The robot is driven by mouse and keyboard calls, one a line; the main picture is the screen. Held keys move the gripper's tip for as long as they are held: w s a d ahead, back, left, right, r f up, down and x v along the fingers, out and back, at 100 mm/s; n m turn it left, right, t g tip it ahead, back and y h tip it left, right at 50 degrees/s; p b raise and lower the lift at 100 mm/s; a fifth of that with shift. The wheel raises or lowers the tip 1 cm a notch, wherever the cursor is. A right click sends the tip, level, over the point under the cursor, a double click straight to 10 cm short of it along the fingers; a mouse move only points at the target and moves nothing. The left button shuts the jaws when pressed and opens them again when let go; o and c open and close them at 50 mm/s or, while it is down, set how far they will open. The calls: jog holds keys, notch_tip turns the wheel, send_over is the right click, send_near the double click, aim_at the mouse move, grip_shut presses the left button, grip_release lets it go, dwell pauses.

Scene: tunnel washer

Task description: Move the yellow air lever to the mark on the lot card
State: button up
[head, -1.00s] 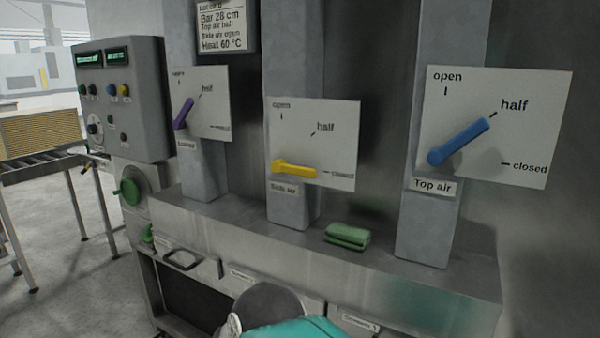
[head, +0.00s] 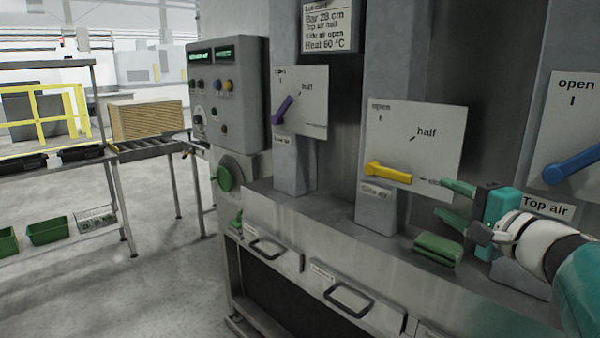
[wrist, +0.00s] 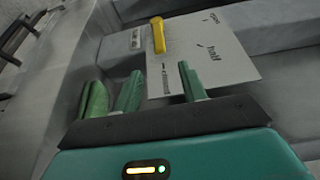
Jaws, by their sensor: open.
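The yellow lever (head: 387,173) is on the white middle plate (head: 440,140) above the "Side air" label (head: 375,190). It lies nearly level, pointing right toward the closed mark. In the wrist view the lever (wrist: 158,36) is beyond the fingers. The lot card (head: 330,25) reads Bar 28 cm, Top air half, Side air open, Heat 60 °C. My gripper (head: 450,200) is open and empty, right of the lever tip and apart from it.
A purple lever (head: 284,108) is on the left plate, and a blue lever (head: 572,165) is partly in view at right. A folded green cloth (head: 438,248) lies on the ledge below my gripper. Drawer handles (head: 348,300) protrude below the ledge.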

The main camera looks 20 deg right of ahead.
aim_at(405, 179)
jog(key=w, duration=1.3)
jog(key=shift+w+d, duration=0.25)
jog(key=shift+w, duration=0.1)
grip_shut()
